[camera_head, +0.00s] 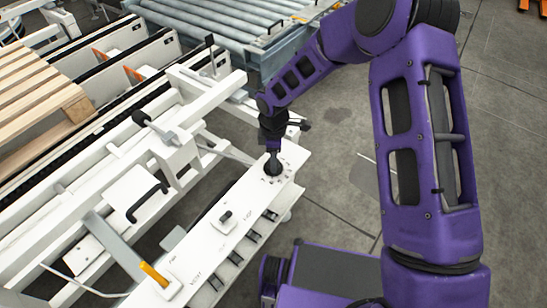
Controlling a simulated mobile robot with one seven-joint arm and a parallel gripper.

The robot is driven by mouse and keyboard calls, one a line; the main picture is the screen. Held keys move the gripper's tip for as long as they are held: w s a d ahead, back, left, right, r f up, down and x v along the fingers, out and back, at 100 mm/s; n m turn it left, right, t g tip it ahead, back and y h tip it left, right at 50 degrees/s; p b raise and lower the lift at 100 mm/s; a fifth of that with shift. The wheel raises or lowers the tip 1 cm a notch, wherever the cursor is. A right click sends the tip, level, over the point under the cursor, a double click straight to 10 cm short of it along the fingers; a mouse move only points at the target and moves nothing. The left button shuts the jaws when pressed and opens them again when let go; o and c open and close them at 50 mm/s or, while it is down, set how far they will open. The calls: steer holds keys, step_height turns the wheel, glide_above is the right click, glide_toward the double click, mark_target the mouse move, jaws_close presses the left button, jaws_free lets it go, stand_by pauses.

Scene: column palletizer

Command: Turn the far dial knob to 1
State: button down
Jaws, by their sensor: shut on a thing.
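The far dial knob (273,168) is a dark knob near the far end of the white control panel (204,252). Small dark marks ring it, too small to read. My gripper (272,156) points down from above and is shut on the knob. The jaws and wrist cover part of the knob, so the number it points to cannot be told.
The panel also carries a smaller dark knob (226,216), several dark slots along its right edge and an orange-tipped lever (154,274) at the near end. White machine frames, a wooden pallet (38,92) and a roller conveyor (225,28) lie left and behind. Grey floor is open at right.

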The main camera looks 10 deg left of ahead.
steer(key=shift+n, duration=0.3)
stand_by(0.4)
steer(key=shift+c, duration=2.1)
jaws_free()
steer(key=shift+r, duration=0.1)
step_height(320, 180, up, 17)
steer(key=p, duration=0.2)
steer(key=shift+r, duration=0.1)
